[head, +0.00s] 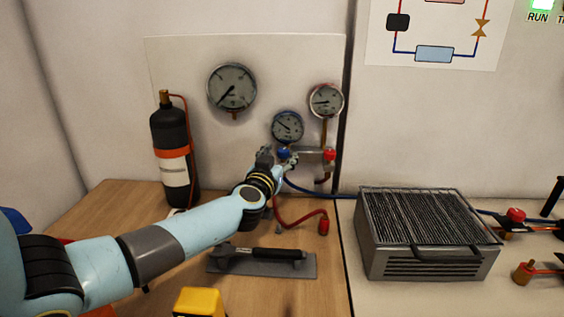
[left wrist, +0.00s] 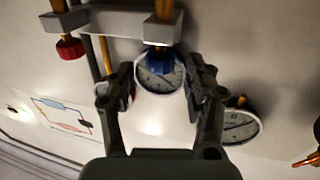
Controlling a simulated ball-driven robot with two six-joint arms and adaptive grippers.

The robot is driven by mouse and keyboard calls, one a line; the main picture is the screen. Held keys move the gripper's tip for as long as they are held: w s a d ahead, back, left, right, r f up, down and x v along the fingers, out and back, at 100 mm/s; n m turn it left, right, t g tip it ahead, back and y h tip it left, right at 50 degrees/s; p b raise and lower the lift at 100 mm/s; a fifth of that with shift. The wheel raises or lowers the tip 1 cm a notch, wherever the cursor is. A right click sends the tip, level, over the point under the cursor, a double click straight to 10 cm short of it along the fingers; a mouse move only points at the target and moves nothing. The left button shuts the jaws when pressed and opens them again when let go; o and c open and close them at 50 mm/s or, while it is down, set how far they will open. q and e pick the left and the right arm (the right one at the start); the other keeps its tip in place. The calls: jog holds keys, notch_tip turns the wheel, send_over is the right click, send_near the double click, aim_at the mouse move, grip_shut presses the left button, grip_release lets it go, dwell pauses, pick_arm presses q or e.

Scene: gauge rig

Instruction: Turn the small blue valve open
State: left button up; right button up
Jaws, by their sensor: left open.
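The small blue valve (head: 284,153) is a blue knob at the left end of a grey manifold (head: 308,153) on the back panel. My left gripper (head: 277,158) is at the blue valve, coming from the front left and partly covering it. In the left wrist view the blue knob (left wrist: 158,66) shows in the gap between the two open fingers (left wrist: 160,76). I see no clear contact on either side, and I cannot tell how deep the knob sits between them. My right gripper is not in view.
A red knob (head: 329,155) sits at the manifold's right end, close by. Gauges (head: 287,127) hang above. A black cylinder (head: 174,155) stands left, a red hose (head: 300,217) and a tool on a grey plate (head: 262,262) lie below, and a grilled metal box (head: 425,235) stands right.

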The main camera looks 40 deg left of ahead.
pick_arm(q)
jog(key=shift+b+x, duration=0.35)
jog(key=shift+x, duration=0.75)
